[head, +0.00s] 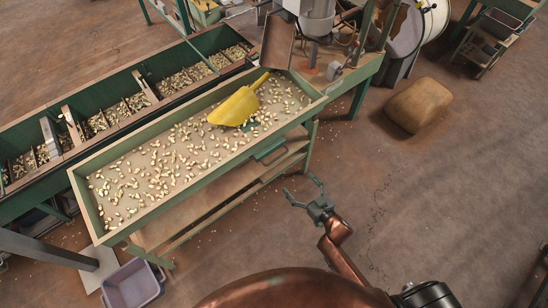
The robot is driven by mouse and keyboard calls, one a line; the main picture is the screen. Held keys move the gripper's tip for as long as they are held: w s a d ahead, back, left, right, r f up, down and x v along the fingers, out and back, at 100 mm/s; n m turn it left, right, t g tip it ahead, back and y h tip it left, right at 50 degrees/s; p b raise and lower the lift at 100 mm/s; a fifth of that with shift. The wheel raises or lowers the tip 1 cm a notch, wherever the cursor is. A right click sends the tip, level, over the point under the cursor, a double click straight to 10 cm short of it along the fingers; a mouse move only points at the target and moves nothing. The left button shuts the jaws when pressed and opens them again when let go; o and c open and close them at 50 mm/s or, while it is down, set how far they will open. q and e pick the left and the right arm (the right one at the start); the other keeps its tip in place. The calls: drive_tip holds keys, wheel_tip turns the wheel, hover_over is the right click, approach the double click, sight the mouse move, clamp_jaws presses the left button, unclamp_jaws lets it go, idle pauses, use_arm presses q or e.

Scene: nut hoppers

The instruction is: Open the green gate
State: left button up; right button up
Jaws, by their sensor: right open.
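A long green-framed sorting tray (108,239) holds many scattered pale nuts. On its near long side, toward the right, is a small dark green framed piece (270,149) that looks like the green gate. I cannot tell from here whether it is shut. My right gripper (302,188) is open and empty, its fingers spread. It is in front of the tray, below and right of the green piece and apart from it. My left gripper is not in view.
A yellow scoop (236,106) lies in the tray among the nuts. A long green hopper (22,139) with several nut compartments stands behind. A lavender bin (131,286) is on the floor at lower left. A tan sack (419,105) lies at right. The floor right of my gripper is clear.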

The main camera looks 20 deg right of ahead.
sight(278, 158)
drive_tip(key=o, duration=0.3)
drive_tip(key=w+a+r, duration=0.1)
drive_tip(key=r, duration=0.1)
drive_tip(key=w+a+r+t+y+b, duration=0.1)
drive_tip(key=r, duration=0.2)
drive_tip(key=w+a+r+n+t+y, duration=0.1)
drive_tip(key=r, duration=0.2)
drive_tip(key=shift+a+b, duration=0.2)
drive_tip(key=shift+b, duration=0.2)
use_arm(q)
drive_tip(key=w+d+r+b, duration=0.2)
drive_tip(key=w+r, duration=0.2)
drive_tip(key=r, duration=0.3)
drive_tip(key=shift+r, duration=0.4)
use_arm(e)
drive_tip(key=shift+x, duration=3.85)
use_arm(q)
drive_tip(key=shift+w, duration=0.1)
use_arm(e)
drive_tip(key=shift+r, duration=0.2)
drive_tip(key=shift+c, duration=0.5)
